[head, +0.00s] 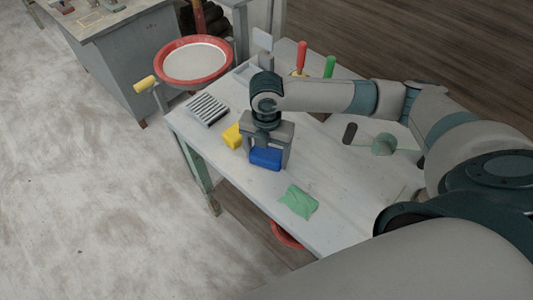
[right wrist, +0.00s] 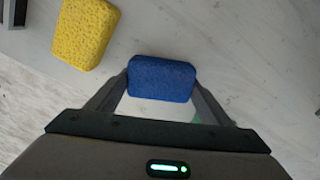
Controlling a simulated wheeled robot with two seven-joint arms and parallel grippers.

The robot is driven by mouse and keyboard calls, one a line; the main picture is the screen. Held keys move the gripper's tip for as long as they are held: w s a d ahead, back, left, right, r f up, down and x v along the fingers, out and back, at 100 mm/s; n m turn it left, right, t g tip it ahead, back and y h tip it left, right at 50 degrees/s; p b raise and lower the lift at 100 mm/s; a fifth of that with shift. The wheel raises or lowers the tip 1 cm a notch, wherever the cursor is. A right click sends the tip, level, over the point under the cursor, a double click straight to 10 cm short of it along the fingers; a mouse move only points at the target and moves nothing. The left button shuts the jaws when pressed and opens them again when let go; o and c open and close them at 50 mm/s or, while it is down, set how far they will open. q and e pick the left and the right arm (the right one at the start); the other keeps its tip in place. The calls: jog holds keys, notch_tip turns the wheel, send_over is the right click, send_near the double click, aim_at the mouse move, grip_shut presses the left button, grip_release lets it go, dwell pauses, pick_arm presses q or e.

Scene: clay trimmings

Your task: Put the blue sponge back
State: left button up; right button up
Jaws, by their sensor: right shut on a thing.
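The blue sponge (head: 266,158) is between the fingers of my right gripper (head: 268,155), at the table's left part in the head view. In the right wrist view the blue sponge (right wrist: 161,79) sits between both fingertips of the right gripper (right wrist: 161,85), which is shut on it. I cannot tell whether the sponge touches the tabletop. A yellow sponge (head: 232,136) lies on the table just left of the gripper; it also shows in the right wrist view (right wrist: 84,33), apart from the blue one. My left gripper is not in view.
The pale table (head: 330,215) holds a ribbed rack (head: 207,109) at the left, a green cloth (head: 298,201) in front, and red (head: 301,57) and green (head: 329,66) handled tools behind. A red-rimmed basin (head: 194,60) stands beyond the left edge.

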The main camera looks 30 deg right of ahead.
aim_at(266, 155)
jog(key=shift+f, duration=0.1)
jog(key=o, duration=0.9)
notch_tip(266, 155, up, 12)
jog(key=shift+r+b, duration=0.15)
jog(key=shift+b, duration=1.1)
jog(key=shift+a, duration=0.15)
